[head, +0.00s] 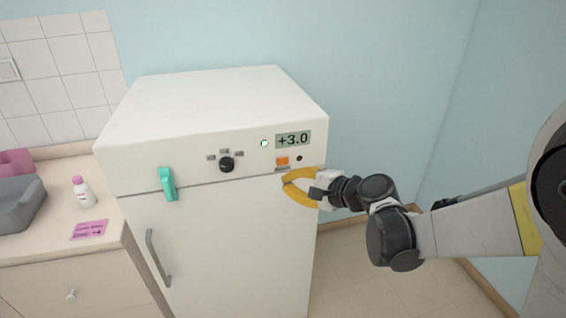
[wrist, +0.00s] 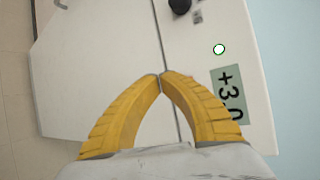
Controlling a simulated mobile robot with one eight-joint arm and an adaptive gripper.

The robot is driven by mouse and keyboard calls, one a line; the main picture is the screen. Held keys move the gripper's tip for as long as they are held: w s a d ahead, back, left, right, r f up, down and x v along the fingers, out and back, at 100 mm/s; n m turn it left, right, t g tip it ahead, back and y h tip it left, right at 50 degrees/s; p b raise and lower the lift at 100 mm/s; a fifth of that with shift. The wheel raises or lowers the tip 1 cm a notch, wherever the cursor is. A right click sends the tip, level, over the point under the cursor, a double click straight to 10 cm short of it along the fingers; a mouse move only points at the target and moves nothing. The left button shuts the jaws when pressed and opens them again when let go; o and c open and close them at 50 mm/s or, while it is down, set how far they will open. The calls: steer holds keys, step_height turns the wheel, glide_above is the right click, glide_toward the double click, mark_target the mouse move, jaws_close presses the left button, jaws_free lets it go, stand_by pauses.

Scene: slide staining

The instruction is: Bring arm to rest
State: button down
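My gripper (head: 286,183) has yellow curved fingers and is in front of the upper right part of the white fridge (head: 220,230), just below the orange button (head: 282,161). In the wrist view the fingertips of my gripper (wrist: 161,76) meet and nothing is between them. I cannot tell whether the tips touch the fridge. The fridge door is shut. My arm reaches in from the right side of the head view.
The fridge front has a display (head: 293,139) reading +3.0, a lit green lamp (head: 264,143), a black knob (head: 227,164) and a teal latch (head: 168,184). A counter (head: 50,235) with a white bottle (head: 83,192) and grey basin (head: 18,204) stands left. Floor right of the fridge is free.

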steer(key=s+d+n+g+h, duration=0.1)
steer(key=s+d+n+h, duration=0.4)
steer(key=s+d, duration=0.4)
steer(key=s+d+f+n+g+h, duration=0.1)
steer(key=s+d+n+h, duration=0.4)
steer(key=s+d, duration=0.4)
steer(key=s+n, duration=0.1)
steer(key=s, duration=0.6)
steer(key=shift+b, duration=0.3)
steer(key=shift+d, duration=0.1)
